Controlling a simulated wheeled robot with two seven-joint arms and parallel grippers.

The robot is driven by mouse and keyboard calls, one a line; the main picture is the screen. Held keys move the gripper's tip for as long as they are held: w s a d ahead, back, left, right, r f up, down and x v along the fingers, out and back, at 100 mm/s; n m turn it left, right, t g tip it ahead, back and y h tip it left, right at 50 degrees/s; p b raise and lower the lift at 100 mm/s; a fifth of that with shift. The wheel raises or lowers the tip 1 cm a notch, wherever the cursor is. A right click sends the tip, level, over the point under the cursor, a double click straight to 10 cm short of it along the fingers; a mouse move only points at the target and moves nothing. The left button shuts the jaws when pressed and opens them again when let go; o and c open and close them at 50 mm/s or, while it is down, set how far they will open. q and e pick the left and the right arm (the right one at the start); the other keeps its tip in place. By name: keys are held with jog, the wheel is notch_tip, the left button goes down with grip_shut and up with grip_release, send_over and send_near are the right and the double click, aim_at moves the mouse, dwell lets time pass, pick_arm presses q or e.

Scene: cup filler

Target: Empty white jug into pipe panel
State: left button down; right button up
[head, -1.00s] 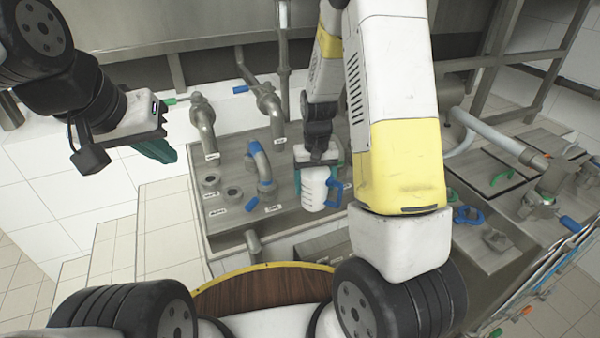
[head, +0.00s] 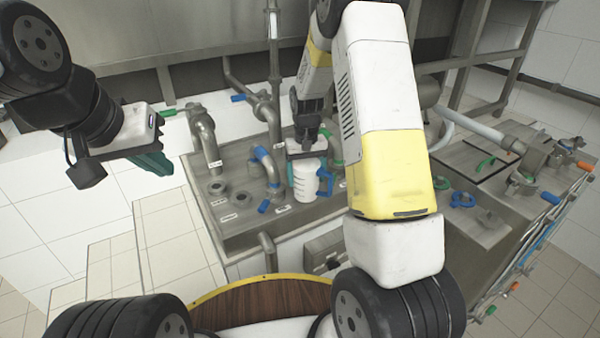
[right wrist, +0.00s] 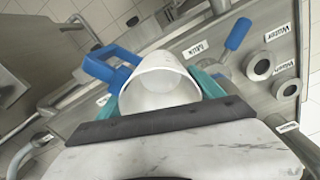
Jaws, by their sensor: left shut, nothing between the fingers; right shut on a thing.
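The white jug (head: 305,180) with a blue handle (head: 325,182) is held by my right gripper (head: 306,152) above the steel pipe panel (head: 235,238). In the right wrist view the jug (right wrist: 157,82) sits between the teal fingers, its round mouth facing the camera and its inside looking empty of anything I can make out. My right gripper is shut on it. In the head view the jug looks close to upright. My left gripper (head: 155,162) is shut and empty, left of the panel.
A bent pipe with a blue handle (head: 265,165) stands just left of the jug. Another bent pipe (head: 205,135) and open ports (head: 217,187) are further left. Labels in the right wrist view include "Milk" and "Water". A round wooden top (head: 260,298) is in front.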

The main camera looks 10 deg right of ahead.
jog(key=w+d+r, duration=0.1)
jog(key=w+r, duration=0.2)
jog(key=w, duration=0.6)
jog(key=w+d+r, duration=0.1)
jog(key=w+r, duration=0.3)
jog(key=w, duration=0.4)
jog(key=shift+w+r+n, duration=0.15)
jog(key=shift+w+n, duration=0.15)
jog(key=shift+w, duration=0.1)
jog(key=shift+r, duration=0.1)
jog(key=s+f+t+y, duration=0.1)
jog(key=s+f+t, duration=0.2)
jog(key=t, duration=0.8)
jog(key=shift+s+d+f+t, duration=0.3)
jog(key=shift+s+f+t, duration=0.1)
jog(key=shift+s, duration=0.8)
